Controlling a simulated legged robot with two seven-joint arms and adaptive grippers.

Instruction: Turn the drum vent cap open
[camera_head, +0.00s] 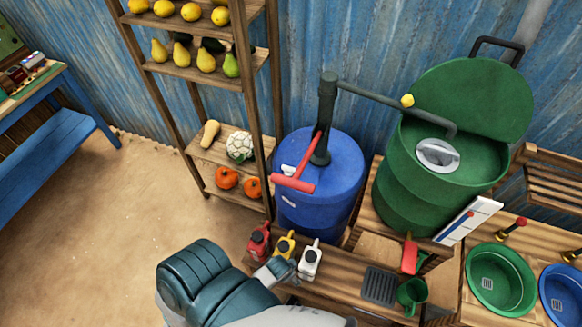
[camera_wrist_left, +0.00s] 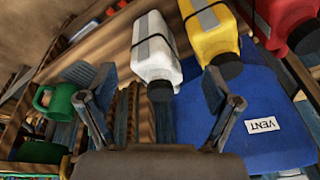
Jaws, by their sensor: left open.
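The blue drum (camera_head: 340,185) stands against the corrugated wall, with a pump and red handle (camera_head: 292,180) on top. A small white cap (camera_head: 288,170) sits on its lid beside the red handle; I take it for the vent cap, but its turn position is too small to tell. The drum also shows in the left wrist view (camera_wrist_left: 240,150) with a white VENT label (camera_wrist_left: 263,125). My left gripper (camera_head: 275,270) is in front of the drum, at the bottles on the bench. In the wrist view (camera_wrist_left: 158,88) its fingers are apart and empty. My right gripper is out of view.
Red (camera_head: 259,240), yellow (camera_head: 285,246) and white (camera_head: 310,262) bottles stand between my left gripper and the drum. A green tank (camera_head: 400,190) with a raised lid stands right. A wooden produce shelf (camera_head: 185,155) is left. The sandy floor at left is clear.

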